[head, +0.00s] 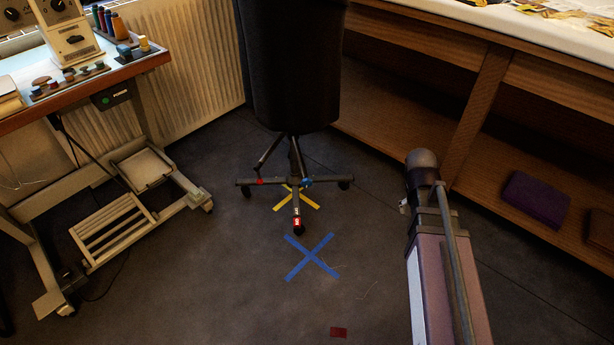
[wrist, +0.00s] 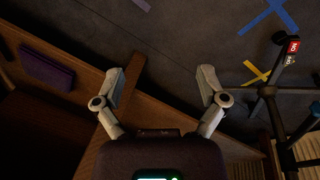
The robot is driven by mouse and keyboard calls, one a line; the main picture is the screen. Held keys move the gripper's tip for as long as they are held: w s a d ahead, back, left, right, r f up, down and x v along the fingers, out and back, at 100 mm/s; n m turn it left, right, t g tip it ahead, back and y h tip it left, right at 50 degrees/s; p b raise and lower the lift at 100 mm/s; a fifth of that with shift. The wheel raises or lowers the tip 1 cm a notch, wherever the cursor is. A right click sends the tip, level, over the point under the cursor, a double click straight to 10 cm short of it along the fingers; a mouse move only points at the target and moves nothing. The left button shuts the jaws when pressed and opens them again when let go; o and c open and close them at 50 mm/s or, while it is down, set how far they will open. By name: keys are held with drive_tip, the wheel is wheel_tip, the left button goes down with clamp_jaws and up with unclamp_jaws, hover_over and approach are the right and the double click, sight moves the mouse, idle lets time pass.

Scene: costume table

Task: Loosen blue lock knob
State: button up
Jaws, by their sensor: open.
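A black dress form (head: 292,70) stands on a wheeled base (head: 246,182) in the head view. A small blue part (head: 307,182) sits on the base's right leg; it may be the blue lock knob, but it is too small to be sure.
A blue tape cross (head: 312,258) and a yellow one (head: 297,198) mark the dark floor. A wooden shelf unit (head: 480,110) with a purple folded item (head: 535,198) stands right. A sewing table (head: 95,88) with a pedal frame stands left.

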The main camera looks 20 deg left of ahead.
drive_tip(key=s+d+r+m+g+y+p, duration=0.1)
drive_tip(key=s+d+r+m+y+p, duration=0.2)
drive_tip(key=s+d, duration=0.35)
drive_tip(key=n+t+y+b, duration=0.3)
drive_tip(key=n+b, duration=0.1)
drive_tip(key=n, duration=0.2)
approach(307, 182)
wheel_tip(307, 182, up, 3)
drive_tip(key=shift+s+d, duration=0.2)
drive_tip(key=shift+d, duration=0.2)
drive_tip(key=shift+f, duration=0.15)
drive_tip(key=b+x, duration=1.2)
drive_tip(key=x, duration=0.1)
drive_tip(key=shift+s+f+b, duration=0.1)
drive_tip(key=shift+f+b, duration=0.2)
drive_tip(key=shift+f, duration=0.05)
